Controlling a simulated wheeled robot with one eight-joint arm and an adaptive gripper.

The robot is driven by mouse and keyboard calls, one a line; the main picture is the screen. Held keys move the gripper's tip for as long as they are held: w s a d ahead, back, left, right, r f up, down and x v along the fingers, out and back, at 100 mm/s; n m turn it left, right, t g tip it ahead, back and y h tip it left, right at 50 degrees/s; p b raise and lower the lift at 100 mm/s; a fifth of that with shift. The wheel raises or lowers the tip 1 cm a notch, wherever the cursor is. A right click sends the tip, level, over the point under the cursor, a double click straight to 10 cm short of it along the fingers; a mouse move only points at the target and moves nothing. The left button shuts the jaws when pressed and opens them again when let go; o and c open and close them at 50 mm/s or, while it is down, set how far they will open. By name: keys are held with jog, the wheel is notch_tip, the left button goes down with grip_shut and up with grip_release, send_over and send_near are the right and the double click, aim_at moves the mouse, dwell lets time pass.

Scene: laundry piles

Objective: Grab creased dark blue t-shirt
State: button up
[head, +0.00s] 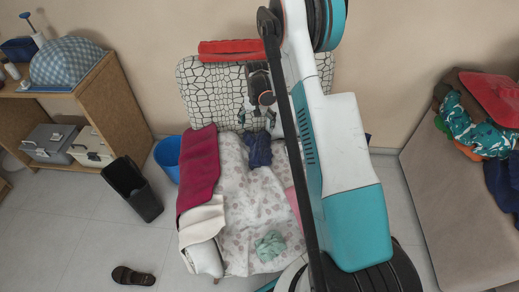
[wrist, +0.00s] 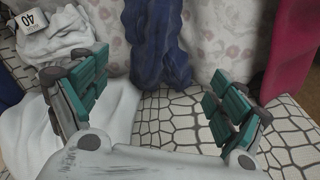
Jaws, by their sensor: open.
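A crumpled dark blue cloth, which looks like the creased t-shirt (head: 258,150), hangs over the back edge of the floral-covered seat. In the wrist view the same dark blue t-shirt (wrist: 157,42) hangs in folds beyond my fingertips, roughly centred between them. My gripper (wrist: 158,92) is open, with its teal finger pads wide apart and nothing between them. In the head view my gripper (head: 259,122) is just behind the cloth, over the cracked-pattern cushion, and my arm hides part of the seat's right side.
A magenta cloth (head: 198,170) lies along the seat's left side, and a pale green cloth (head: 270,246) lies at its front. White cloth (wrist: 105,105) lies beside my left finger. Another dark blue cloth (head: 503,185) is with the pile at far right.

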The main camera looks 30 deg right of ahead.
aim_at(259, 143)
notch_tip(259, 143, down, 8)
jog(key=b, duration=0.2)
jog(key=shift+f+b, duration=0.1)
jog(key=shift+b, duration=0.25)
jog(key=shift+s+d+f+b, duration=0.15)
jog(key=shift+f+b, duration=0.35)
jog(key=shift+f, duration=0.4)
jog(key=shift+w+d+f+b, duration=0.1)
jog(key=shift+d+f+b, duration=0.1)
jog(key=shift+f+b, duration=0.45)
jog(key=shift+s+d+f+b, duration=0.15)
jog(key=shift+f+b, duration=0.15)
jog(key=shift+f, duration=0.8)
jog(key=shift+w+r, duration=0.1)
jog(key=c, duration=1.2)
